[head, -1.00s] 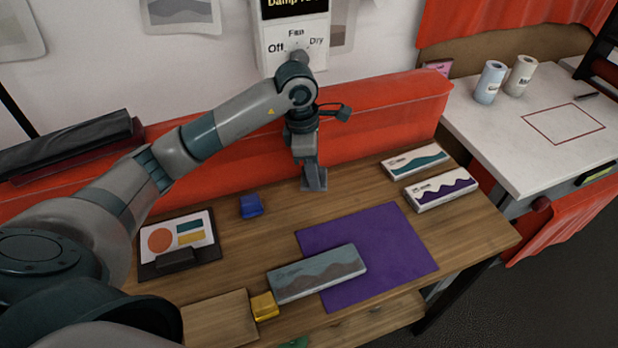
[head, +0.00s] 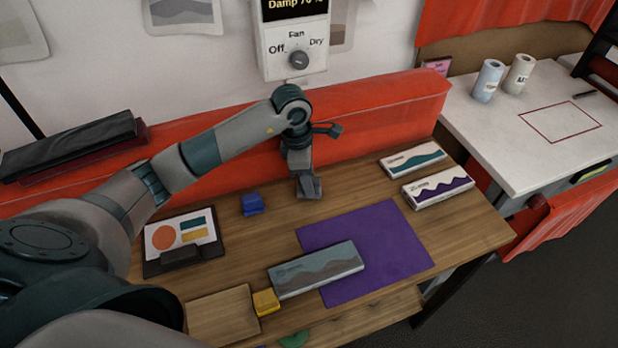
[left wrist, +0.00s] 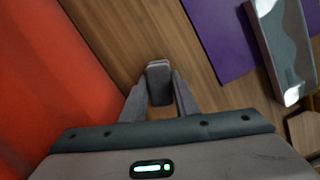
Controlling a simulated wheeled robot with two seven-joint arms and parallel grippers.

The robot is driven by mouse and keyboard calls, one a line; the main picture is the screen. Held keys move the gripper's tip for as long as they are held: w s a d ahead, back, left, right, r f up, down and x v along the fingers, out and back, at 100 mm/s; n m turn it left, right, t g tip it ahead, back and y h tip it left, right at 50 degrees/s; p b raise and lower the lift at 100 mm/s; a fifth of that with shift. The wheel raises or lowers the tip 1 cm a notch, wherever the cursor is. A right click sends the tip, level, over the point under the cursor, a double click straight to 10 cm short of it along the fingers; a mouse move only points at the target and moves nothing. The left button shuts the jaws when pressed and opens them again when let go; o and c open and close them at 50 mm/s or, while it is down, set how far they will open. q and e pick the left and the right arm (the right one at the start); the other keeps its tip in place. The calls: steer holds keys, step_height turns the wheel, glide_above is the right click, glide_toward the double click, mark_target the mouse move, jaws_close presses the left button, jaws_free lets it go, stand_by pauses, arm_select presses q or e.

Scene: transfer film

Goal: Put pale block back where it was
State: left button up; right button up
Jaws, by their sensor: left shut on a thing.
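My left gripper (head: 308,187) hangs over the back middle of the wooden table, to the right of the blue block. It is shut on a small grey thing, which shows at the fingertips in the left wrist view (left wrist: 158,70). This looks like the pale block, but the fingers hide most of it. I cannot tell whether it touches the table. No other pale block shows. A blue block (head: 252,203) stands left of the gripper, and a yellow block (head: 265,302) sits near the front edge. My right gripper is not in view.
A purple mat (head: 390,250) lies at the right, with a grey box (head: 317,268) overlapping its left part. Two white boxes (head: 410,159) (head: 437,188) lie at the back right. A picture card (head: 180,238) stands at left. A wooden board (head: 222,314) lies in front.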

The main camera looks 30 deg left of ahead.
arm_select(q)
steer(key=shift+f, duration=0.15)
steer(key=o, duration=1)
steer(key=shift+r, duration=0.55)
step_height(320, 180, up, 11)
steer(key=a+p, duration=0.1)
steer(key=p, duration=0.3)
steer(key=shift+s+a+p, duration=0.3)
steer(key=shift+s+p, duration=0.1)
